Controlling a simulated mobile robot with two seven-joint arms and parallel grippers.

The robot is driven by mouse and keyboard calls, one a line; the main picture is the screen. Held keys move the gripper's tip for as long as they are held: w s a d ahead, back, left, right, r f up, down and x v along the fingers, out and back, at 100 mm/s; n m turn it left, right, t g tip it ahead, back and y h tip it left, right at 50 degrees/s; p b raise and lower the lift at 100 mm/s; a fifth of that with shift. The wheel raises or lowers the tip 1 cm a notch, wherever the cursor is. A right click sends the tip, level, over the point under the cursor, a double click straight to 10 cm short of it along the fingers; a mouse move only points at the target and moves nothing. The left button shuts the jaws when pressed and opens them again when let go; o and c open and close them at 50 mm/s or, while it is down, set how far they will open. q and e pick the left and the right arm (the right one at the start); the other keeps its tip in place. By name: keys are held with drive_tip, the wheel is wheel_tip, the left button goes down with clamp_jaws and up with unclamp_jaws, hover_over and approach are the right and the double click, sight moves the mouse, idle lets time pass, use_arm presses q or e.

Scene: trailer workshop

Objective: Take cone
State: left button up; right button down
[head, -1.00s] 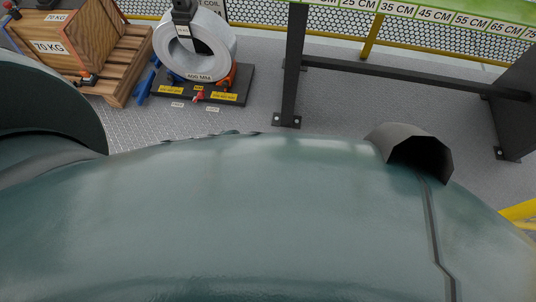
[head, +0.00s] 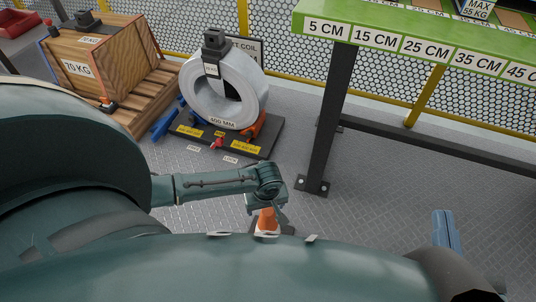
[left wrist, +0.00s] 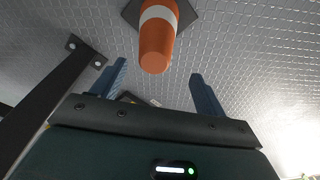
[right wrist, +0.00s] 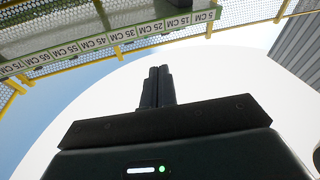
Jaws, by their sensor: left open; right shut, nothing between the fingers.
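An orange cone (head: 267,221) with a white band stands on the floor beyond my body in the head view, partly hidden by my left arm and body. It also shows in the left wrist view (left wrist: 157,45), with a white band and dark base. My left gripper (head: 267,204) is near the cone's top in the head view. In the left wrist view its two blue fingers (left wrist: 158,70) are apart, with the cone's tip just ahead and nothing between them. My right gripper (head: 446,216) is off to the right, its fingers (right wrist: 158,72) together and empty.
A dark post (head: 328,125) of the green measuring table (head: 400,40) stands close right of the cone. A coil (head: 225,90) on a dark stand (head: 262,140) and a wooden 70 KG crate (head: 90,65) are behind. Grey floor (head: 385,185) lies clear at right.

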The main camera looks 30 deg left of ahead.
use_arm(q)
drive_tip(key=f+b, duration=0.2)
drive_tip(key=shift+w+d+f, duration=0.15)
drive_tip(key=shift+w+f, duration=0.15)
drive_tip(key=shift+f, duration=0.1)
wheel_tip(320, 180, down, 3)
drive_tip(key=shift+w+r+b, duration=0.15)
drive_tip(key=shift+r+b, duration=0.05)
drive_tip(key=shift+b, duration=0.85)
use_arm(e)
drive_tip(key=r+n+y, duration=0.1)
drive_tip(key=w+r+t+y, duration=0.1)
drive_tip(key=r, duration=0.1)
drive_tip(key=shift+n+y, duration=0.3)
drive_tip(key=shift+n, duration=0.1)
use_arm(q)
drive_tip(key=shift+c, duration=0.2)
clamp_jaws()
use_arm(e)
drive_tip(key=shift+f, duration=0.1)
